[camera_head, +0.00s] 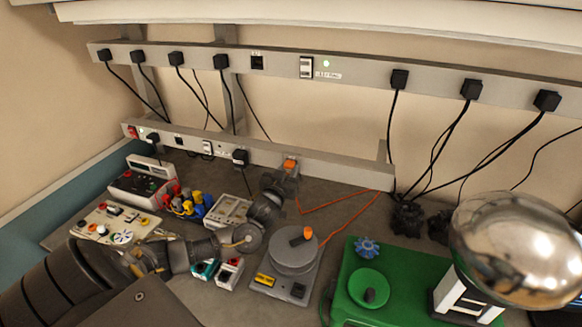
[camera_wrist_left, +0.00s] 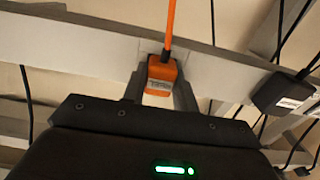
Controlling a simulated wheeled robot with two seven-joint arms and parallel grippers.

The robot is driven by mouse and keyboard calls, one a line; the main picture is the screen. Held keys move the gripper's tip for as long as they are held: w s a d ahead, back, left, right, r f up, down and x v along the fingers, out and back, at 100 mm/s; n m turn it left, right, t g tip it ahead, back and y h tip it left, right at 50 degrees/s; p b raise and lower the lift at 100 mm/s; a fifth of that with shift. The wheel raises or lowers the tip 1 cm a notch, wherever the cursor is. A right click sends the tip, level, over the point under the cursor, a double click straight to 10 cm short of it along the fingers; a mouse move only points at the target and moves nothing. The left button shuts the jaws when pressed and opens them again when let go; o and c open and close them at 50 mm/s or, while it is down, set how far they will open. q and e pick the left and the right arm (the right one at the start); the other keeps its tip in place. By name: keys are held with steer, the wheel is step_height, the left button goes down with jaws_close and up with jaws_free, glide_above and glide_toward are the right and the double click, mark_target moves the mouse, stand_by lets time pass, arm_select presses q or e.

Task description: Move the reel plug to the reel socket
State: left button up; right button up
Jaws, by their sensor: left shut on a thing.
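The orange reel plug (camera_head: 291,166) is at the lower wall rail, near the rail's middle. My left gripper (camera_head: 286,176) is shut on it. The wrist view shows the plug (camera_wrist_left: 160,78) between the fingers, its orange cable rising from it and the rail behind. I cannot tell whether the plug is seated in the rail or just in front. The orange cable (camera_head: 340,206) runs along the bench. A grey reel (camera_head: 294,248) with an orange knob stands on the bench. I cannot tell which outlet is the reel socket. My right gripper is not in view.
Black plugs (camera_head: 240,157) sit on the lower rail (camera_head: 340,174) and several more on the upper rail (camera_head: 430,88), with cables hanging. An empty black outlet (camera_head: 257,62) and a switch (camera_head: 306,67) are above. A green device (camera_head: 350,306) and chrome dome (camera_head: 515,245) stand right.

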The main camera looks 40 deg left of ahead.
mark_target(288, 171)
arm_select(q)
steer(key=shift+s+d+f, duration=0.1)
steer(key=shift+s+d, duration=0.05)
steer(key=shift+s, duration=0.15)
steer(key=shift+s+d+p, duration=0.1)
steer(key=shift+s+p, duration=0.25)
steer(key=shift+s, duration=0.1)
steer(key=shift+s+d, duration=0.15)
steer(key=shift+s, duration=0.2)
stand_by(0.4)
steer(key=shift+v, duration=1.7)
